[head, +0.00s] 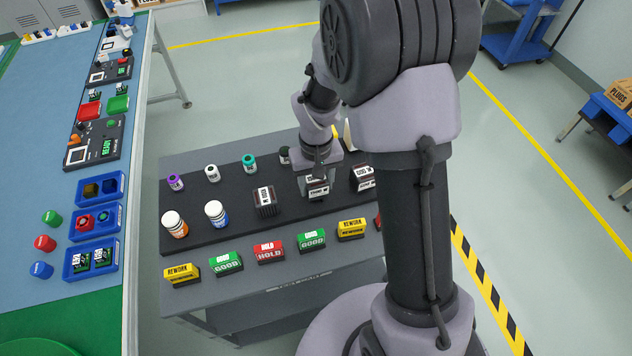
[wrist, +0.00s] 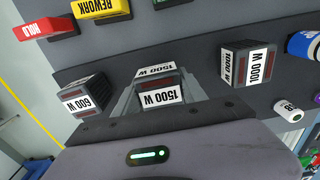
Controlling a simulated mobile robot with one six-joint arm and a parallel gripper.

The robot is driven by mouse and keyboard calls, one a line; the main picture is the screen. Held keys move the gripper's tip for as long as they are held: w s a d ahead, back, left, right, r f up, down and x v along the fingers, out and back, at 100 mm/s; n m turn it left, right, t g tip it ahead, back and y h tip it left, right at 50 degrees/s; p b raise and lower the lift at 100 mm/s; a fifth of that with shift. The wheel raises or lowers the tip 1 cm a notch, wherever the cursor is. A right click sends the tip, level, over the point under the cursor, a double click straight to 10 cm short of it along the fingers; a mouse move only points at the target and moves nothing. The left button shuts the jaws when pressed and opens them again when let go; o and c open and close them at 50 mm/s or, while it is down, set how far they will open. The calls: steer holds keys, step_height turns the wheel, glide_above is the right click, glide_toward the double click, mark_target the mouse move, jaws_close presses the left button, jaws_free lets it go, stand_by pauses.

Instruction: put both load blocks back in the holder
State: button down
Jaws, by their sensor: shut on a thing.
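My gripper (head: 317,178) is shut on the 1500 W load block (head: 318,192), a dark ribbed block with white labels. In the wrist view the block (wrist: 160,86) sits between the two grey fingers. It is at or just above the dark mat; I cannot tell if it touches. The 1000 W block (wrist: 245,66) stands on the mat to one side, and in the head view it is the block (head: 265,201) left of my gripper. The 600 W block (wrist: 86,97) is on the other side (head: 362,178). I cannot make out a separate holder.
The dark mat (head: 225,236) lies on a grey cart. White-capped bottles (head: 174,224) and small capped vials (head: 249,164) stand on it at left. Coloured GOOD, HOLD and REWORK signs (head: 268,252) line the front edge. A blue-topped bench (head: 50,130) is at left.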

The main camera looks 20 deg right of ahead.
steer(key=shift+f+b, duration=0.9)
steer(key=shift+f, duration=0.2)
steer(key=c, duration=0.6)
jaws_free()
step_height(320, 180, up, 18)
steer(key=f+p, duration=0.1)
steer(key=p, duration=0.5)
steer(key=s+a+r+m+t+b, duration=0.1)
steer(key=s+t+b, duration=0.1)
steer(key=s, duration=0.4)
steer(key=s+a+r+m+t+y+b, duration=0.1)
steer(key=s+r+m+t+b, duration=0.1)
steer(key=s+b, duration=0.2)
steer(key=s+a+r+m+t+y+b, duration=0.1)
steer(key=s+a+r+b, duration=0.1)
steer(key=s, duration=0.6)
steer(key=shift+s+t+b, duration=0.4)
